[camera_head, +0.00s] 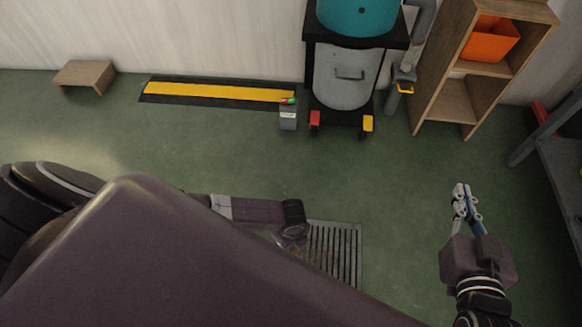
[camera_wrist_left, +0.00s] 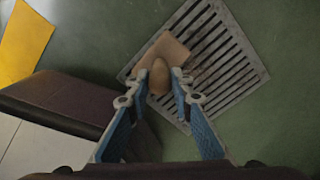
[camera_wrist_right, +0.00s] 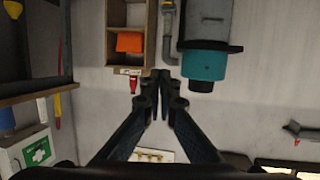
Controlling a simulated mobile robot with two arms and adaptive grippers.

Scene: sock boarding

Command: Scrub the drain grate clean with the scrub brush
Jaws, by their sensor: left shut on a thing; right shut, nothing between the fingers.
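The drain grate (camera_head: 338,250) is a grey slotted metal square in the green floor, partly hidden in the head view by my left arm. In the left wrist view the grate (camera_wrist_left: 228,62) shows more fully, with brownish stains on some slats near the brush. My left gripper (camera_wrist_left: 160,82) is shut on the scrub brush (camera_wrist_left: 167,48), which has a tan wooden block and a rounded knob. The brush is over the upper left part of the grate; whether it touches is unclear. My right gripper (camera_head: 461,192) is shut and empty, to the right of the grate.
A cart (camera_head: 355,40) with a teal bucket stands against the wall. A wooden shelf (camera_head: 455,105) with an orange bin (camera_head: 490,40) is right of it. A small grey box (camera_head: 288,118), a yellow-black strip (camera_head: 220,91) and a low stool (camera_head: 85,75) are near the wall. Floor between is clear.

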